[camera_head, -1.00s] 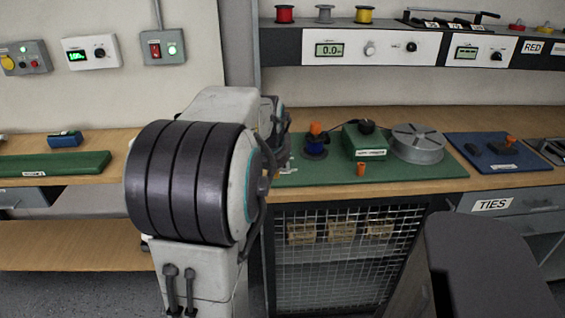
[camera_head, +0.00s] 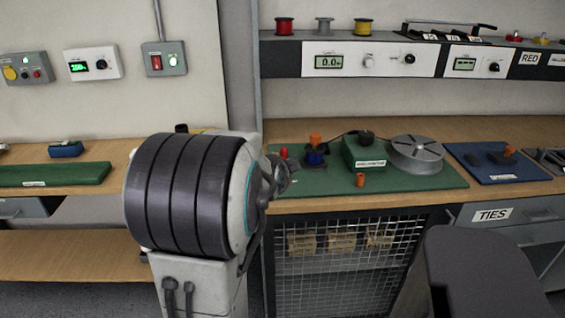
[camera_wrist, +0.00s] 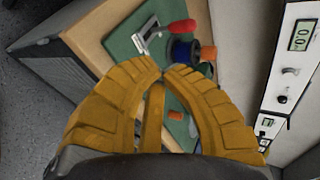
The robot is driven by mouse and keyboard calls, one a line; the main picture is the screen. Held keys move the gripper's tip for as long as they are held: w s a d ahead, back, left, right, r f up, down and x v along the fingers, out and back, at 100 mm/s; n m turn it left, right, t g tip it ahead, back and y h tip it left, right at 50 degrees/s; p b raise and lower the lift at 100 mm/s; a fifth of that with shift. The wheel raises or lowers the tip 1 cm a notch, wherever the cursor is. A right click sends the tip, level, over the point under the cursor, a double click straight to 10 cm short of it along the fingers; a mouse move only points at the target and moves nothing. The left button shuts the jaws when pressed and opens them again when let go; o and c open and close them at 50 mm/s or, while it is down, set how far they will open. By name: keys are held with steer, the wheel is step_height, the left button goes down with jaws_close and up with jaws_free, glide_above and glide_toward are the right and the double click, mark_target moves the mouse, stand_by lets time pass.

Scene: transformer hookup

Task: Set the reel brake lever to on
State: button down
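A red-handled lever (camera_wrist: 177,28) on a pale metal bracket (camera_wrist: 148,36) stands on the green mat, ahead of my fingertips in the wrist view. I take it for the reel brake lever.
The green mat (camera_head: 315,203) also bears an orange peg (camera_head: 360,180), a green box (camera_head: 363,153) and a grey reel (camera_head: 417,153). A blue mat (camera_head: 487,174) lies to the right. A shelf of meters (camera_head: 368,60) overhangs the back of the bench.

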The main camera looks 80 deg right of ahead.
steer(key=p+x, duration=0.1)
steer(key=x, duration=0.2)
steer(key=p+x, duration=0.1)
steer(key=x, duration=0.3)
steer(key=p+x, duration=0.1)
steer(key=x, duration=0.2)
steer(key=shift+d+r+p, duration=0.15)
steer(key=shift+d+p, duration=0.2)
steer(key=shift+p, duration=0.05)
steer(key=shift+w+d, duration=0.2)
steer(key=shift+d, duration=1.1)
